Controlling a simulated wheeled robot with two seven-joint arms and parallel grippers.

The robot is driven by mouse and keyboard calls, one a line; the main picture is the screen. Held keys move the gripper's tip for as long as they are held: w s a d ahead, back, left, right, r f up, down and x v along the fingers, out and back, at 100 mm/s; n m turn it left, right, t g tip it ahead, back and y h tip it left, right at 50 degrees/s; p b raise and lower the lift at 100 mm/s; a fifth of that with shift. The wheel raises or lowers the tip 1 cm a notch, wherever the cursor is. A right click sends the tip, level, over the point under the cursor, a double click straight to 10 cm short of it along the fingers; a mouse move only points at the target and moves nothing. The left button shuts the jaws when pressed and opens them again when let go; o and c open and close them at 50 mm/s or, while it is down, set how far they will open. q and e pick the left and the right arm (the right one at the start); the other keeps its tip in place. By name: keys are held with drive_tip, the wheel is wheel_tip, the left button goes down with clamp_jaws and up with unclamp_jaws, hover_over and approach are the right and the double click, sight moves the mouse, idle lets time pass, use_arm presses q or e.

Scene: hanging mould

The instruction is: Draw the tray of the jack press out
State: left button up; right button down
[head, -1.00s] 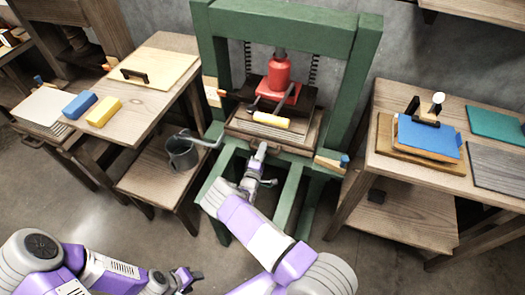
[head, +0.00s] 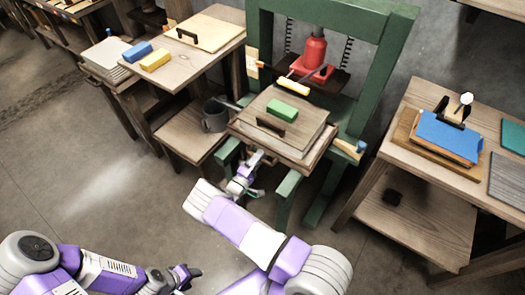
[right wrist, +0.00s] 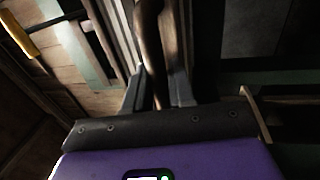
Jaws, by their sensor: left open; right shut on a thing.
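The green jack press (head: 377,70) stands at the middle back with its red jack (head: 313,53) inside. Its wooden tray (head: 290,152) juts well out of the front of the frame. On the tray lies a board (head: 305,128) with a dark handle (head: 271,129) and a green block (head: 289,109). My right gripper (head: 256,160) is at the tray's front edge, shut on the tray's handle. In the right wrist view the brown handle (right wrist: 150,50) passes between the fingers. My left gripper (head: 188,276) is open and empty, low at the left, far from the tray.
A wooden table (head: 195,68) at left holds blue and yellow blocks and a board. A grey can (head: 215,115) stands on a lower shelf close left of the tray. A table at right holds a blue-topped mould (head: 447,136). The floor in front is clear.

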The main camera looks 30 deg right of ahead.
drive_tip(key=r+v, duration=0.1)
drive_tip(key=v, duration=0.8)
drive_tip(key=shift+s+a+r+p, duration=0.15)
drive_tip(key=shift+a+r+p, duration=0.15)
drive_tip(key=shift+a+r, duration=0.1)
drive_tip(key=c, duration=1.1)
unclamp_jaws()
drive_tip(key=v, duration=0.7)
drive_tip(key=shift+a, duration=0.3)
drive_tip(key=shift+s+f, duration=0.1)
